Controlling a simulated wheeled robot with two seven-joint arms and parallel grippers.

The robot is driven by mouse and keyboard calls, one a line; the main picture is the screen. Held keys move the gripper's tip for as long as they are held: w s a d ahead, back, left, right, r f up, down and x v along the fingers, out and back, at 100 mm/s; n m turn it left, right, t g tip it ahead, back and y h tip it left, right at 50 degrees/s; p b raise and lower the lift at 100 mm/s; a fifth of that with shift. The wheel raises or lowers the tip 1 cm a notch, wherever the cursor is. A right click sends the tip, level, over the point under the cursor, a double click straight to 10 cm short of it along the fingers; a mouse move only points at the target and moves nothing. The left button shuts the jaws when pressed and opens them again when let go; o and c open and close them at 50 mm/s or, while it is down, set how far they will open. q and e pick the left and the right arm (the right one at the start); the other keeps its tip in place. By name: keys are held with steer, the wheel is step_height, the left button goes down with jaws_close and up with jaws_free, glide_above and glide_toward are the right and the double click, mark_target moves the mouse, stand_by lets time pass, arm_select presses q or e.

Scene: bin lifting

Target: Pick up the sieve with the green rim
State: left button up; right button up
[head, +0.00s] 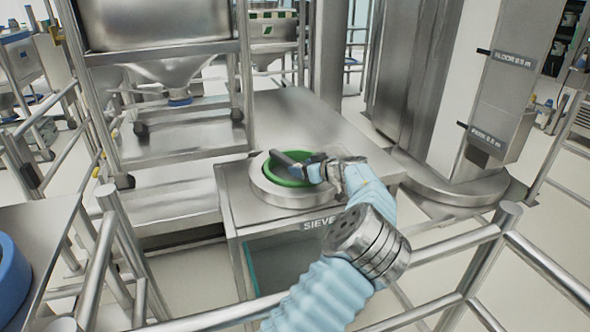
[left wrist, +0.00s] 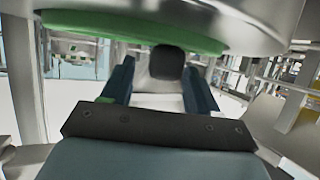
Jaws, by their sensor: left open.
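The sieve with the green rim (head: 273,172) sits in a round metal ring on top of a steel cabinet marked SIEVE. My left gripper (head: 304,166) is over the right part of the sieve and hides some of its rim. In the left wrist view, the two fingers of my left gripper (left wrist: 160,85) stand apart, with a dark rounded piece (left wrist: 167,62) showing between them. The green rim (left wrist: 130,37) crosses the top of that view beside a metal ring. I cannot tell whether the fingers touch the dark piece. My right gripper is not in view.
The steel cabinet (head: 240,213) stands behind metal railings (head: 470,256). A steel rack with a hopper (head: 172,75) is at the back left. A thick column (head: 418,90) is at the back right. A blue round thing (head: 12,280) is at the left edge.

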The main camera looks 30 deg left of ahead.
arm_select(q)
steer(key=shift+x, duration=1.15)
steer(key=shift+r, duration=0.1)
jaws_close()
